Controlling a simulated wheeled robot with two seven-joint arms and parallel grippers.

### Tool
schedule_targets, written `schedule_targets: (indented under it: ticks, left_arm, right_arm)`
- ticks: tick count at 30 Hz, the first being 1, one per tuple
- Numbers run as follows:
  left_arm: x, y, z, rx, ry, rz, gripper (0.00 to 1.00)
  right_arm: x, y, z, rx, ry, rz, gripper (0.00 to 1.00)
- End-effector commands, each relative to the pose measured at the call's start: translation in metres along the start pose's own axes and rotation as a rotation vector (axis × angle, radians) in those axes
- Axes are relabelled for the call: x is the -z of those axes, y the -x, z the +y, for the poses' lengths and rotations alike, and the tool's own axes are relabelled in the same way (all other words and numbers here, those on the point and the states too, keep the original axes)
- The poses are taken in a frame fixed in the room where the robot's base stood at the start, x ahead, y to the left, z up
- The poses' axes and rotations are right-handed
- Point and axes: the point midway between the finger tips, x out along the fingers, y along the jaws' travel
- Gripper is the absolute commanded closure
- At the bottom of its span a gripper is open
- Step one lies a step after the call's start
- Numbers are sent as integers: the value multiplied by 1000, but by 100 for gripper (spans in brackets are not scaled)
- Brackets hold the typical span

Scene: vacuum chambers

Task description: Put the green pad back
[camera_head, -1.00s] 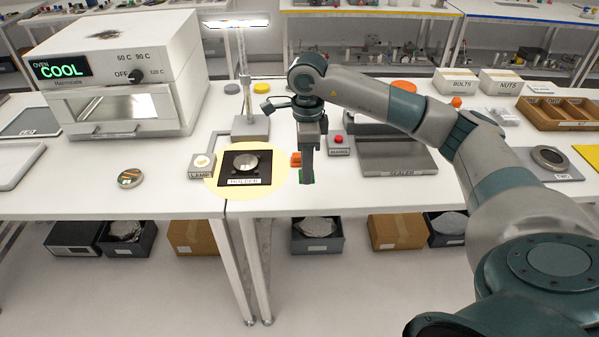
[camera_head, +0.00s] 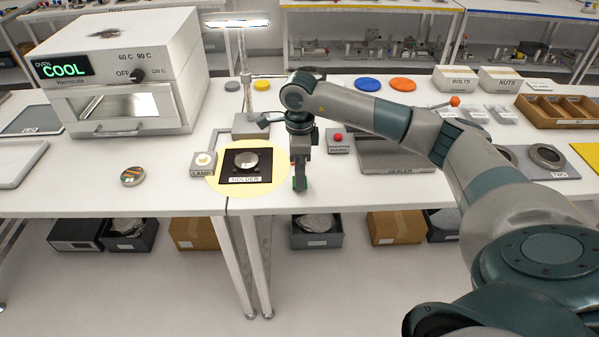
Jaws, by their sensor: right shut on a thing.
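My right gripper (camera_head: 299,182) points down over the white table near its front edge, just right of the lit holder. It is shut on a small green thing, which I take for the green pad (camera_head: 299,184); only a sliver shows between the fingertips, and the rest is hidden. I cannot tell whether it touches the table. The black holder (camera_head: 238,179) bears a round metal piece (camera_head: 246,161) and lies in a pale yellow circle of light. My left gripper is not in view.
The oven (camera_head: 125,75) stands at the left, with a small round dish (camera_head: 132,176) in front. A lamp switch box (camera_head: 204,164) and a red-button box (camera_head: 338,140) flank the holder. The sealer (camera_head: 395,155) is to the right. Blue (camera_head: 367,84) and orange (camera_head: 403,84) discs lie behind my arm.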

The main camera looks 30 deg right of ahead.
Motion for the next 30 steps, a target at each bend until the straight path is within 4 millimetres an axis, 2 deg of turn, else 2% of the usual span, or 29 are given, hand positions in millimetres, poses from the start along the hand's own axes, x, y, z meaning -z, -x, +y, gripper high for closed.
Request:
schedule_targets:
  ticks: [2, 5, 18, 19, 21, 30]
  left_arm:
    - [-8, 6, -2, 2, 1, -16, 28]
    - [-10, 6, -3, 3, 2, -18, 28]
    - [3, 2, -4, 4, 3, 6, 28]
    - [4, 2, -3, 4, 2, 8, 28]
    - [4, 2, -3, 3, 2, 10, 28]
    - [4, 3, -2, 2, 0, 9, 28]
  right_arm:
    - [0, -6, 0, -1, 0, 2, 87]
    - [0, -10, 0, 0, 0, 0, 87]
    - [0, -13, 0, 1, 0, 0, 87]
    - [0, -13, 0, 1, 0, 0, 63]
    - [0, -12, 0, 1, 0, 0, 47]
    - [0, -12, 0, 1, 0, 0, 47]
